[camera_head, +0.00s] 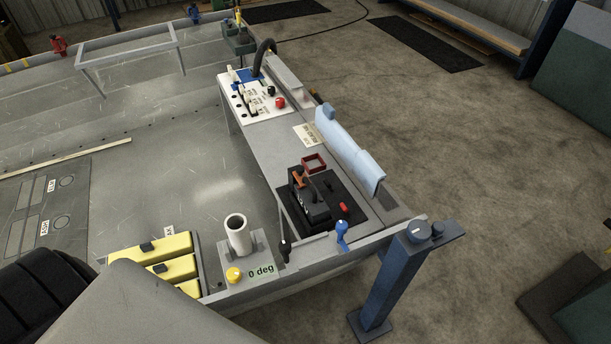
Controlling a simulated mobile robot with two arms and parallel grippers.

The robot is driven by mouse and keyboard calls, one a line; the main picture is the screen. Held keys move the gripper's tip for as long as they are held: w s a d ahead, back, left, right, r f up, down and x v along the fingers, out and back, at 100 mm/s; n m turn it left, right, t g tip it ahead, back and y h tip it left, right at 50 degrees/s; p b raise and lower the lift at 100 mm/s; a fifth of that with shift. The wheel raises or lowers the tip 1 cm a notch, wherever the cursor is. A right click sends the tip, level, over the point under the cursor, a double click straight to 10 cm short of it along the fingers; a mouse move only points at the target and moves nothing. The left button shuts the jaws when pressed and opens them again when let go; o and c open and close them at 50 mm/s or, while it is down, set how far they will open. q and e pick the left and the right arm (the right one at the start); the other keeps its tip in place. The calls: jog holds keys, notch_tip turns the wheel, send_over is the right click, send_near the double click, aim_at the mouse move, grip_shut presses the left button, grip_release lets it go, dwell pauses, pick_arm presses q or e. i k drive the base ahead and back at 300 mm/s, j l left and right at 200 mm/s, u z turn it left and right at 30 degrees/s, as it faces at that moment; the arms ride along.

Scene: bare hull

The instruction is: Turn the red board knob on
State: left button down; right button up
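A red round knob (280,102) sits near the right edge of a white panel board (240,103) at the far end of the grey hull bench. A black knob (270,90) is just behind it, and several white switch-like parts stand on the board to its left. The red knob's pointer or marking is too small to read, so I cannot tell its setting. Neither of my grippers shows in the head view.
Nearer on the bench are a black mat (359,219) with a dark device (312,204), a red open frame (314,163) and a blue-grey roll (345,148). A blue lever (342,231) and a blue post (395,275) stand at the near corner. Open floor lies to the right.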

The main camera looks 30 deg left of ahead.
aim_at(280, 102)
jog(key=u, duration=0.75)
jog(key=j, duration=0.1)
